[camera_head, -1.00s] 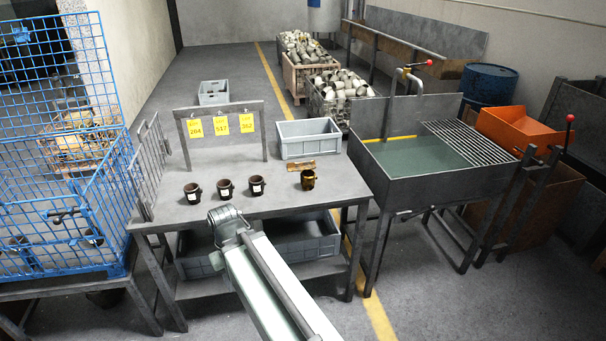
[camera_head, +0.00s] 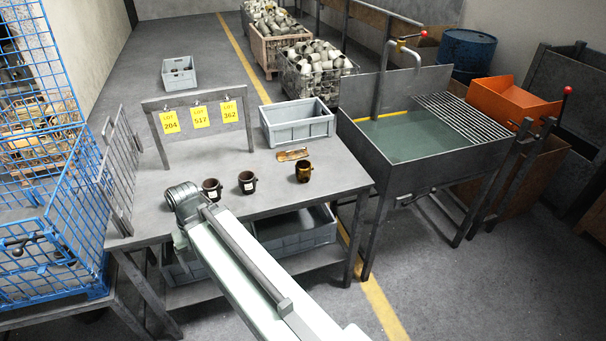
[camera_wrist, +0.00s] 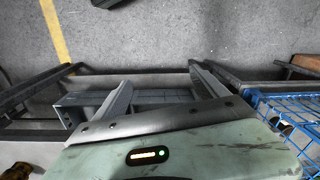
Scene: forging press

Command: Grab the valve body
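On the grey table (camera_head: 150,232) stand two dark cup-like bodies with white labels, one at the left (camera_head: 211,188) and one in the middle (camera_head: 247,183). I cannot tell which of these is the valve body. A third dark one is hidden by my arm. My gripper (camera_wrist: 160,82) shows two fingers spread apart with nothing between them in the wrist view. In the head view its fingers are hidden behind my arm's end, left of the labelled bodies. A brown piece (camera_wrist: 18,171) shows at the wrist view's lower left.
A frame with yellow lot tags (camera_head: 200,115) stands behind the bodies. A grey bin (camera_head: 296,123) and a small brown piece (camera_head: 291,155) lie behind the brass-coloured body. A blue cage (camera_head: 50,220) is at left, a metal basin (camera_head: 420,165) at right.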

